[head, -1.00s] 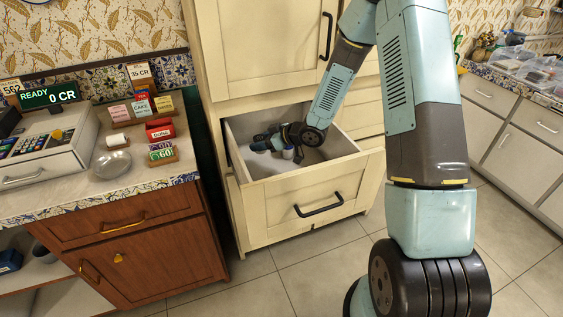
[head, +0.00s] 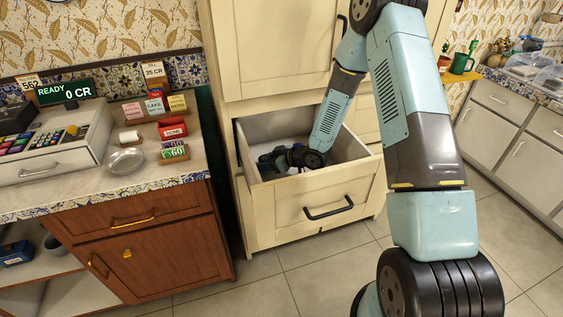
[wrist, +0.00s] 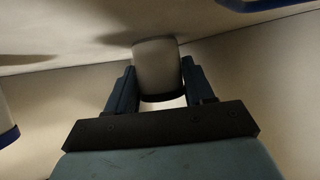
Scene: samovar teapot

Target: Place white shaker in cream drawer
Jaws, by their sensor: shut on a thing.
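The cream drawer (head: 342,200) stands pulled open in the tall cream cabinet. My gripper (head: 268,161) is down inside it, and the drawer's front and my wrist partly hide it in the head view. In the wrist view, my gripper (wrist: 158,85) is shut on the white shaker (wrist: 156,65), a pale rounded body with a dark lower edge between the two fingers. The shaker is close to the drawer's pale inner surfaces. I cannot tell whether it touches the bottom. In the head view the shaker cannot be made out.
In the wrist view a pale object with a blue band (wrist: 6,130) is at the left edge, and a blue-edged thing (wrist: 250,4) is at the top right. A counter (head: 60,200) with a till (head: 55,150) and a metal dish (head: 125,160) stands left of the drawer.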

